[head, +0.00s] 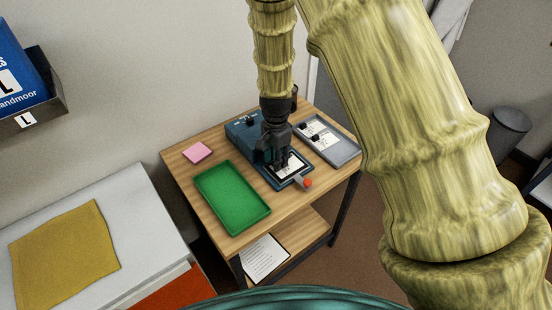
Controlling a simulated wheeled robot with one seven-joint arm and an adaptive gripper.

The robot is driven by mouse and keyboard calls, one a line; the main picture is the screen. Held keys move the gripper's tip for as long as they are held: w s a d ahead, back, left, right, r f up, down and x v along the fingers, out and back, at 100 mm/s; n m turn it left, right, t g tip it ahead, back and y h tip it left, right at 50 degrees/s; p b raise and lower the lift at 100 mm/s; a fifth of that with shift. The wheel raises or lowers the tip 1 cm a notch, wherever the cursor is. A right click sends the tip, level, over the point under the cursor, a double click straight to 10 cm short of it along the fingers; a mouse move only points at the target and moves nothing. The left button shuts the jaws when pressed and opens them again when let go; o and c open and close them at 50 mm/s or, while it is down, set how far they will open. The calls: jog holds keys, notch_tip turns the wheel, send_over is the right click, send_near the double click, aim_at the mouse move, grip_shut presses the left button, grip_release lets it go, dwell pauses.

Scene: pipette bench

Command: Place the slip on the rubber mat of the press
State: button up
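The press is a blue device (243,131) on the small wooden table, with a dark-edged flat plate (272,181) in front that looks like its mat. A white slip (296,163) with small dark marks lies over or just above this plate, within its dark border. My gripper (281,165) points down right at the slip, and its dark fingers cover the slip's left part. I cannot tell whether the fingers are open or hold the slip, nor whether the slip touches the mat.
A lever with an orange-red knob (308,183) sticks out at the plate's front. A grey tray (345,153) with white slips lies to the right, a green tray (232,225) to the left. A pink pad (197,152) lies further back. The shelf below holds a printed sheet (263,258).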

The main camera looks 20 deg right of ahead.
notch_tip(320, 180, up, 12)
jog(key=b, duration=0.2)
dwell(0.4)
jog(key=shift+s+f, duration=0.1)
jog(key=shift+f, duration=0.1)
dwell(1.8)
